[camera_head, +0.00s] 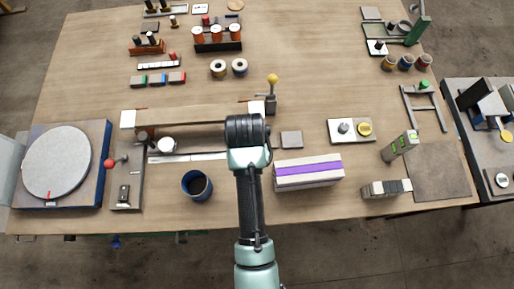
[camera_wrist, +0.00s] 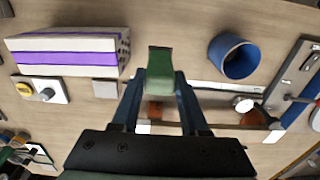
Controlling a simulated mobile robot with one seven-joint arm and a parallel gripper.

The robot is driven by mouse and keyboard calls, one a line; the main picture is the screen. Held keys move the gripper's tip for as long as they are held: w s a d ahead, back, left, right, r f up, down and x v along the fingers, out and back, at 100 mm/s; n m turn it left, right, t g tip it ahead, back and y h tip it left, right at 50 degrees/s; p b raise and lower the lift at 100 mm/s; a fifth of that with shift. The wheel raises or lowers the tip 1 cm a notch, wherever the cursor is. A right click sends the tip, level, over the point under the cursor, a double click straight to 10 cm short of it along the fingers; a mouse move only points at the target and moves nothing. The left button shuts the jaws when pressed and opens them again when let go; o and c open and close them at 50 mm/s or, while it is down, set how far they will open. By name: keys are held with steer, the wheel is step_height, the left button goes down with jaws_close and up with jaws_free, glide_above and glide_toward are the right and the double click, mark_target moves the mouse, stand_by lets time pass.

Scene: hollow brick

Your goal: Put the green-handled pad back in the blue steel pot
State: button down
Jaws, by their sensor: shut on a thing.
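My gripper (camera_wrist: 160,85) is shut on the green-handled pad (camera_wrist: 160,66), whose green handle shows between the two fingers in the wrist view. Its pad face cannot be made out. In the head view my wrist hides the fingers and the pad. The blue steel pot (camera_head: 197,186) stands upright near the table's front edge, left of my arm, with a dark inside. It also shows in the wrist view (camera_wrist: 235,57), to the right of the held pad and apart from it.
A white brick with a purple band (camera_head: 307,170) lies right of my arm. A long wooden bar (camera_head: 190,115) lies behind the pot. A round grey turntable (camera_head: 57,162) stands at the far left.

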steer(key=f, duration=0.3)
steer(key=shift+s+a+f, duration=0.15)
steer(key=shift+a+f, duration=0.1)
steer(key=shift+f, duration=2.15)
steer(key=shift+f, duration=0.2)
steer(key=shift+c, duration=2.1)
jaws_free()
steer(key=shift+r, duration=0.2)
